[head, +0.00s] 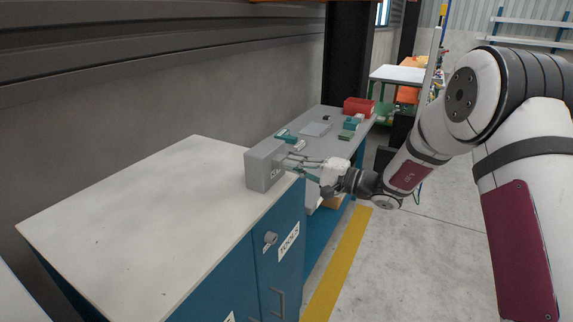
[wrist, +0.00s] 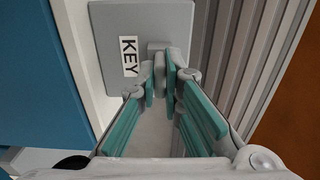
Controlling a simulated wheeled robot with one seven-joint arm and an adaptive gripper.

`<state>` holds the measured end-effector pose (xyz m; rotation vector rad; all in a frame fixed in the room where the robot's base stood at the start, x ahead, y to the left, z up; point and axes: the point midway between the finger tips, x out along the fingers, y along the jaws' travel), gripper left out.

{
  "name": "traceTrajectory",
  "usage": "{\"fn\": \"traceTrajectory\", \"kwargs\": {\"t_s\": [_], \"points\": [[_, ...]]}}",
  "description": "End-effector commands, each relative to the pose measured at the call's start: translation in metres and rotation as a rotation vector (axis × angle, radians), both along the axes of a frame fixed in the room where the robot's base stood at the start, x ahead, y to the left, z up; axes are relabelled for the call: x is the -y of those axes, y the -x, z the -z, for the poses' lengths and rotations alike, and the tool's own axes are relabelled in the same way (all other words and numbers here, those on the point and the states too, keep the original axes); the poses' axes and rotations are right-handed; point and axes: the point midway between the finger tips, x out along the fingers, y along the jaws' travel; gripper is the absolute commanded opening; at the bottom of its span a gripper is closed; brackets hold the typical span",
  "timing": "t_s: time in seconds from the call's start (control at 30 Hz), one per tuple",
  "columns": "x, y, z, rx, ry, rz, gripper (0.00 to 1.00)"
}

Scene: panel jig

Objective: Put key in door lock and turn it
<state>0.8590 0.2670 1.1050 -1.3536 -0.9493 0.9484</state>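A grey box (head: 264,164) labelled KEY stands on the cabinet's white top, at its right edge. The box fills the top of the wrist view (wrist: 105,35). A small grey piece (wrist: 159,70), perhaps the key or its holder, stands out from the box face between my fingertips. My gripper (head: 288,165) points at this face from the right; its teal-padded fingers also show in the wrist view (wrist: 160,82). The fingers look apart, with the grey piece between them; contact is not clear. The round door lock (head: 270,238) is on the blue cabinet door (head: 281,262), left of the TOOLS label.
A grey bench (head: 318,130) behind the box holds small green items and a red bin (head: 358,106). The floor (head: 420,270) to the right is clear, with a yellow line.

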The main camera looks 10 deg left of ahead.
Motion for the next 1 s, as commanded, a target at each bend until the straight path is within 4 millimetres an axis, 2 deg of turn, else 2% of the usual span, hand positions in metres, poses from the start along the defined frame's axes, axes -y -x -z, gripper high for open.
{"fn": "traceTrajectory", "kwargs": {"t_s": [1.0], "points": [[0.0091,0.0032,0.0001,0.0,0.0,0.001,0.0]]}}
